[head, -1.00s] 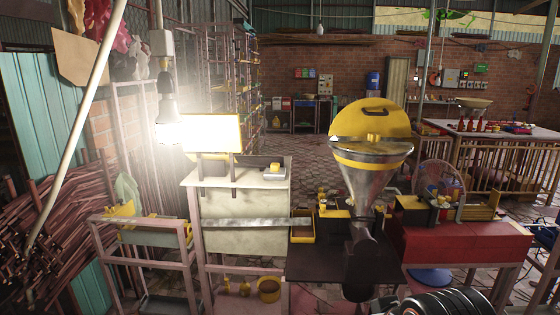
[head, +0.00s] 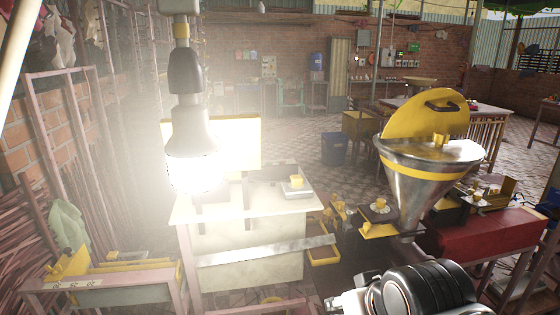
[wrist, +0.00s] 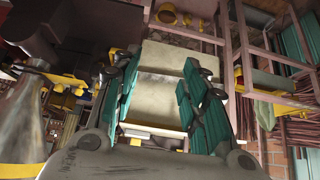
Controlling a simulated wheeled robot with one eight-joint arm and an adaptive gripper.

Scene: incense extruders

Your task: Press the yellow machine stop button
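A small grey box with a yellow button (head: 296,183) on top sits on the white-topped machine cabinet (head: 245,200). I cannot tell from labels which is the stop button. My gripper (wrist: 160,92) shows in the wrist view with its teal finger pads spread wide and nothing between them. The pale cabinet lies beyond the fingers, apart from them. In the head view only my arm shows at the bottom right; the fingers are not clear there.
A metal hopper (head: 425,185) with a yellow lid stands right of the cabinet. A bright hanging bulb (head: 190,150) glares over the cabinet's left part. A pink-framed rack (head: 110,280) is at left.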

